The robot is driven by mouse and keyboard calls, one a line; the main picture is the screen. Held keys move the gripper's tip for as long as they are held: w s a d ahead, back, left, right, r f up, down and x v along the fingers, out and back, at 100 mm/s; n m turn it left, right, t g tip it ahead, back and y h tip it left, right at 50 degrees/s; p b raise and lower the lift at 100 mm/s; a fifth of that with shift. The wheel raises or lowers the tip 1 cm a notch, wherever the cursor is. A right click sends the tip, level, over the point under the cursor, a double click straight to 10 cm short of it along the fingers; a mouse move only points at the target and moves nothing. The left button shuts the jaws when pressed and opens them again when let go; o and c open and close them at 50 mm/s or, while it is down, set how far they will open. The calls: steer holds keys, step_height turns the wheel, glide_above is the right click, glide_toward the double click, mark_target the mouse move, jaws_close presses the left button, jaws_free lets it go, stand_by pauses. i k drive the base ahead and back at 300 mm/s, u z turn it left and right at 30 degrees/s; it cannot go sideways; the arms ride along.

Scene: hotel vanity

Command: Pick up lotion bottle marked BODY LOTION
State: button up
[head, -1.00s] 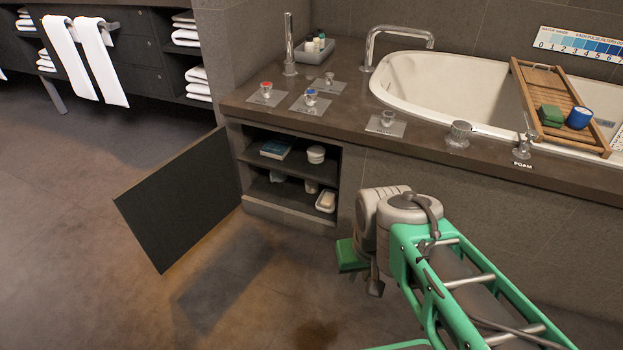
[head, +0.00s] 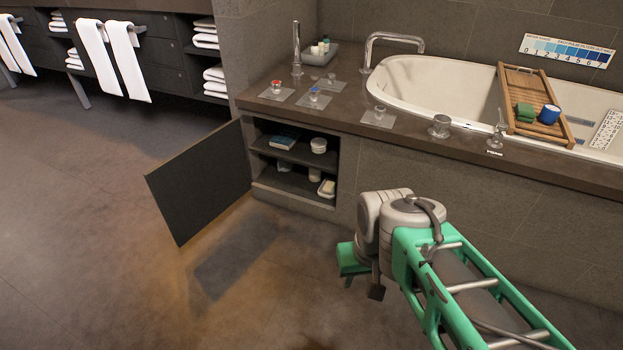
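Small bottles (head: 320,47) stand in a grey tray (head: 327,58) on the tub deck by the back wall. One looks white and another dark or teal. Their labels are too small to read, so I cannot tell which is marked BODY LOTION. A small pale container (head: 314,174) is on the lower shelf of the open cabinet; its marking cannot be read either. My gripper (head: 350,272) hangs in front of the tub panel, right of and nearer than the cabinet, far from the tray. Its fingers are mostly hidden, and whether it is open cannot be seen.
The cabinet door (head: 200,181) stands open into the floor space. The shelves hold a book (head: 282,142), a white jar (head: 318,145) and a soap dish (head: 327,188). Taps and a tall spout (head: 296,48) stand on the deck near the tray. The left floor is clear.

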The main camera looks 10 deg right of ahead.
mark_target(314, 174)
steer(key=u, duration=1.3)
steer(key=i, duration=1.05)
steer(key=z, duration=1.8)
steer(key=i, duration=1)
steer(key=u, duration=0.05)
